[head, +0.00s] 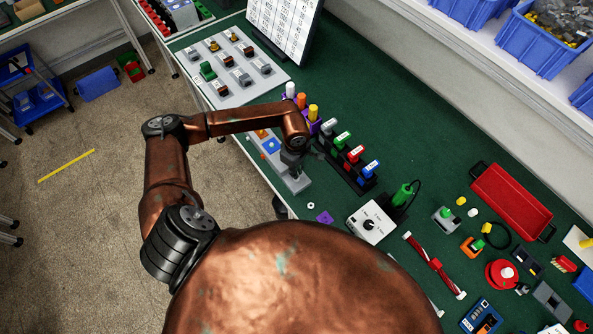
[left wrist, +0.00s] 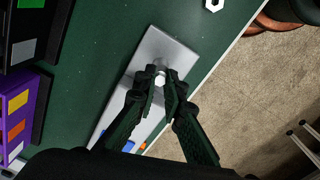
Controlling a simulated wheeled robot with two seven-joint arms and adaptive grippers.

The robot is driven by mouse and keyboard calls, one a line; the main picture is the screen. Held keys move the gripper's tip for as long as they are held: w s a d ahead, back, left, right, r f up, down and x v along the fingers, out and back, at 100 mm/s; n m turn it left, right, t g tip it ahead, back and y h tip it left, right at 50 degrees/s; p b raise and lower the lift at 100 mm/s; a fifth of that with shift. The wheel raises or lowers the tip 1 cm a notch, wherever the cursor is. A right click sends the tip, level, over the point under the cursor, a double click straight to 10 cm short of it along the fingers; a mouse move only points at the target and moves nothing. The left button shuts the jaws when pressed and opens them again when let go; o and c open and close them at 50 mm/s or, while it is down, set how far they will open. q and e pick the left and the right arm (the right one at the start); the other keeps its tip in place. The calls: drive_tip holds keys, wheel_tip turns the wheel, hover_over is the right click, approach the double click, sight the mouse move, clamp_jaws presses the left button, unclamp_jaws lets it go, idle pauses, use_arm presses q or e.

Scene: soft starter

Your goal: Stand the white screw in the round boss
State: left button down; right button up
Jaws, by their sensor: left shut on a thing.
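My left gripper (left wrist: 161,84) is shut on the white screw (left wrist: 160,80); only its six-sided white end shows between the fingertips in the left wrist view. A grey round boss (left wrist: 157,66) shows just beyond the fingertips, on a long grey plate (left wrist: 172,48). The screw overlaps the boss in this view; I cannot tell whether it is in the boss or above it. In the head view my left gripper (head: 293,165) is low over the near end of the grey plate (head: 299,184), and it hides the screw and boss. My right gripper is not in view.
A white nut (head: 311,205) and a purple piece (head: 324,217) lie on the green table near the plate. A purple rack (head: 314,127) and a black rack with coloured blocks (head: 352,160) stand just right of the gripper. A white box (head: 370,222) stands further right.

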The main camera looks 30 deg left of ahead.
use_arm(q)
drive_tip(key=shift+f, duration=0.25)
drive_tip(key=c, duration=1.9)
unclamp_jaws()
drive_tip(key=shift+c, duration=0.2)
wheel_tip(320, 180, up, 12)
drive_tip(key=shift+s, duration=0.15)
